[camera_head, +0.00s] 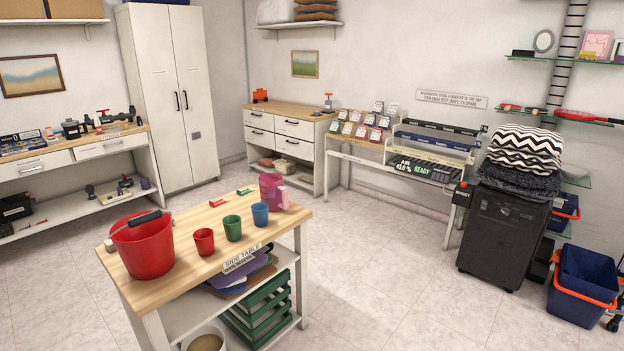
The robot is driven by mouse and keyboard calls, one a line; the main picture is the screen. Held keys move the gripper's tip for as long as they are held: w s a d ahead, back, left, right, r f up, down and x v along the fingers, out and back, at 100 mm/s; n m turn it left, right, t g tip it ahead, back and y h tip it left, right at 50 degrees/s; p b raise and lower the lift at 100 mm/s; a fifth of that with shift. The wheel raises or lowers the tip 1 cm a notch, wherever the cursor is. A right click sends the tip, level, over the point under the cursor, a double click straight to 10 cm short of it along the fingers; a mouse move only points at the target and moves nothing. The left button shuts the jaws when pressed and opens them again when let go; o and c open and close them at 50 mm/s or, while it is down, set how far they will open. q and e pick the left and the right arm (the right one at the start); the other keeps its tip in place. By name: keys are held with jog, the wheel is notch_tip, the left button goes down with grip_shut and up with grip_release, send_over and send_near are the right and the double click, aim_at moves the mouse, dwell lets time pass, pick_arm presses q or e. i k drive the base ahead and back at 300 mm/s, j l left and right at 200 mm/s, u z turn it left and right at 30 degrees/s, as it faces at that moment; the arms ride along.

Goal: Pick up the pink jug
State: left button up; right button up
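The pink jug (271,190) stands upright on the wooden top of the side table (212,216), near its far right corner. Its handle points to the right. A blue cup (260,214) stands just in front of it and hides part of its lower left side. Neither of my grippers shows in the head view.
A red bucket (143,246), a red cup (204,241) and a green cup (232,228) share the tabletop. Two small boxes, one green (245,190), lie at its back edge. Open floor (375,265) lies right of the table; blue bins (583,285) stand far right.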

aim_at(272, 191)
jog(key=i+l, duration=0.15)
jog(key=i, duration=1.5)
